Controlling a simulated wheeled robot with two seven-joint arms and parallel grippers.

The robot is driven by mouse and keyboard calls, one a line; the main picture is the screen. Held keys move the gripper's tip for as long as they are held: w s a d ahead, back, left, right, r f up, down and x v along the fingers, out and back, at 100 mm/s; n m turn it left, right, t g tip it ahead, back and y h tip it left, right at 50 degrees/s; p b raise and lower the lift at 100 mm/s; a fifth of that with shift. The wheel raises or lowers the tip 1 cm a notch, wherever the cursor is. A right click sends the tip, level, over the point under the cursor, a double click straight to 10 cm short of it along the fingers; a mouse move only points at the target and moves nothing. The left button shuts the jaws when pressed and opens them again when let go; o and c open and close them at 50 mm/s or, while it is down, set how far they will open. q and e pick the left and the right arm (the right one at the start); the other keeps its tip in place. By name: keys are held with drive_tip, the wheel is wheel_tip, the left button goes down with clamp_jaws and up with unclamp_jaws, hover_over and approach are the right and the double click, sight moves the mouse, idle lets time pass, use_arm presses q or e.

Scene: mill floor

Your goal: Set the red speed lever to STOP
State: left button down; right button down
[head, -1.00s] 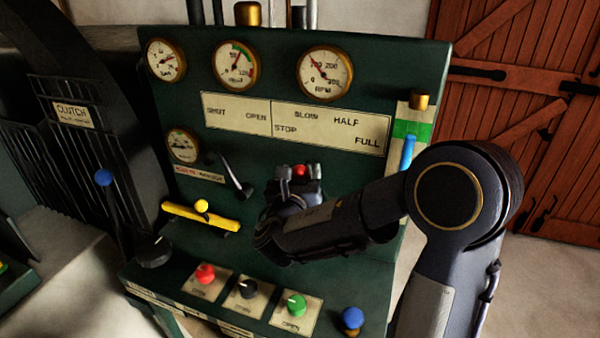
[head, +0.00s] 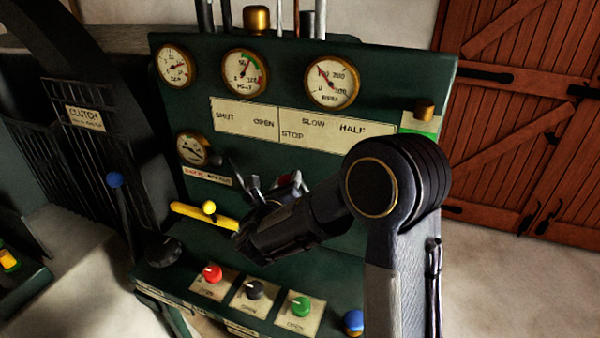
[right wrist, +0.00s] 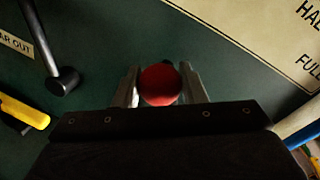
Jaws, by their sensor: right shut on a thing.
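The red knob of the speed lever shows in the right wrist view (right wrist: 160,86) between the two fingers of my right gripper (right wrist: 161,78). The lever's shaft is hidden behind the gripper. The cream label plate (head: 247,119) reads SHUT, OPEN, STOP, SLOW and HALF; my right arm hides its right end. My left gripper is not in view.
A black lever (right wrist: 62,80) hangs left of the gripper. A yellow handle (head: 190,212) is lower left. Red (head: 213,273), black (head: 254,290) and green (head: 302,306) knobs line the ledge below. A blue-knobbed clutch lever (head: 115,180) stands farther left.

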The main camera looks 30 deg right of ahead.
drive_tip(key=shift+w+a+f+n, duration=0.15)
drive_tip(key=shift+w+a+n, duration=0.1)
drive_tip(key=shift+a+n, duration=0.05)
drive_tip(key=shift+f, duration=0.15)
drive_tip(key=c, duration=0.9)
unclamp_jaws()
drive_tip(key=shift+c, duration=0.2)
drive_tip(key=b+v, duration=0.1)
drive_tip(key=v, duration=0.7)
drive_tip(key=shift+w, duration=0.1)
